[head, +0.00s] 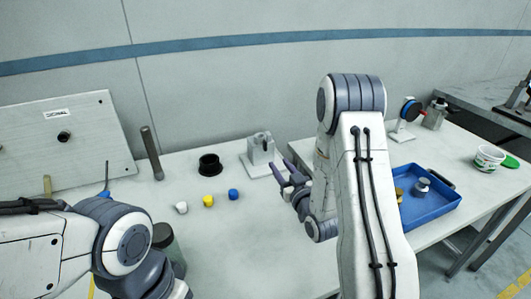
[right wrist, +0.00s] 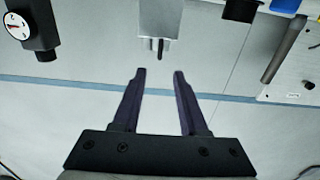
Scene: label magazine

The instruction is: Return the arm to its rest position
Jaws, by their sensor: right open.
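My right arm rises at the middle right of the head view. Its gripper (head: 287,175) is over the white table, just right of and in front of a grey metal fixture (head: 261,156). In the right wrist view the two dark fingers of this gripper (right wrist: 158,75) stand apart with nothing between them. The fixture (right wrist: 170,20) shows beyond the fingertips there, apart from them. My left arm comes in at the lower left of the head view; its gripper does not show.
White, yellow and blue caps (head: 208,201) and a black ring (head: 210,164) lie on the table. A panel (head: 65,140) stands at the left. A blue tray (head: 436,214) with small parts is at the right, with a white tub (head: 489,158) beyond. Bare table lies front centre.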

